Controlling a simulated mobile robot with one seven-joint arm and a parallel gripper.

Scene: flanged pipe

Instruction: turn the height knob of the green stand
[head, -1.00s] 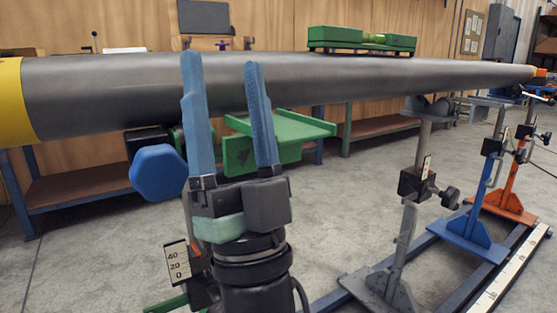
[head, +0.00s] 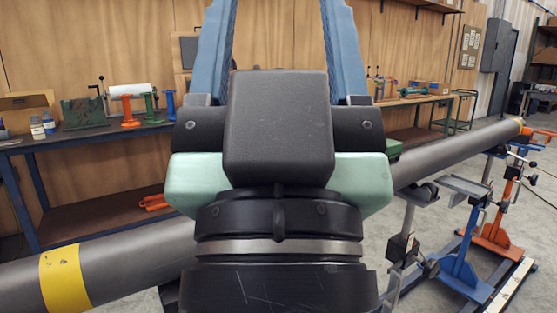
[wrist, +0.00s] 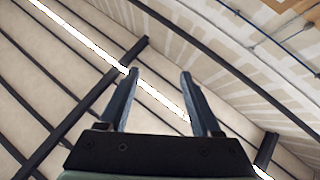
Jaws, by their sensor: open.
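My gripper (head: 280,20) is large and close in the head view, its two blue fingers pointing up and standing wide apart with nothing seen between them. In the wrist view my gripper (wrist: 159,75) is also open and empty, facing the ceiling. The green stand and its height knob do not show in either view now; my gripper and wrist cover the middle of the head view. The grey pipe (head: 455,156) with a yellow band (head: 64,279) runs behind my gripper, from lower left to upper right.
At the right, a grey stand (head: 402,250), a blue stand (head: 466,245) and an orange stand (head: 502,235) stand along the pipe. A workbench (head: 90,133) with tools is at the back left. Bare floor (head: 410,215) shows beyond the pipe.

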